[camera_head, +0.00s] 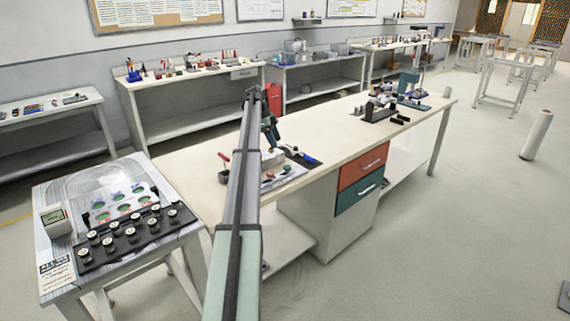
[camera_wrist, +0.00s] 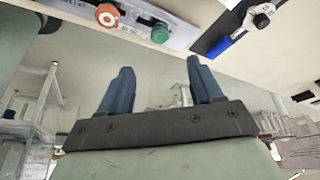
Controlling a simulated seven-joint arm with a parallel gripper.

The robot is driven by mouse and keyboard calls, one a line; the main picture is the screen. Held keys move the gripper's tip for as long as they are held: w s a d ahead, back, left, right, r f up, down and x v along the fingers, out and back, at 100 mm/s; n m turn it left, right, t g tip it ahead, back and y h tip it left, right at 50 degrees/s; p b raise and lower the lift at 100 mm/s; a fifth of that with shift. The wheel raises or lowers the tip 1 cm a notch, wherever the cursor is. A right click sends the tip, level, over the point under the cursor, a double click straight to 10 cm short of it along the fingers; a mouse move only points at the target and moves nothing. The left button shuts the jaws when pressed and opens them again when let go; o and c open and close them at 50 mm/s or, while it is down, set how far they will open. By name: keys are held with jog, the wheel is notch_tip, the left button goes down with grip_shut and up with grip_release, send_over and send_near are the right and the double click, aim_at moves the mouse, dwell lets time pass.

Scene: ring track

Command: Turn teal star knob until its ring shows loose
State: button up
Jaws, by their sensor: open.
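The teal star knob (camera_wrist: 160,33) shows in the wrist view near the top, on a pale grey panel (camera_wrist: 190,33). An orange-red knob (camera_wrist: 107,15) sits to its left on the same panel. The ring's marking cannot be made out. My gripper (camera_wrist: 161,76) is open, with its two blue fingers apart and nothing between them. The teal knob appears beyond the fingertips, above the gap between them, and is not touched.
A blue-handled tool (camera_wrist: 225,43) lies on a dark mat right of the panel; it also shows in the head view (camera_head: 309,159). Black fixtures (camera_head: 375,112) stand farther along the bench. The bench middle is clear.

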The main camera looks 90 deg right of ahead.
aim_at(287, 166)
jog(key=x, duration=1.2)
jog(key=shift+f, duration=0.25)
jog(key=shift+c, duration=0.4)
jog(key=c, duration=1)
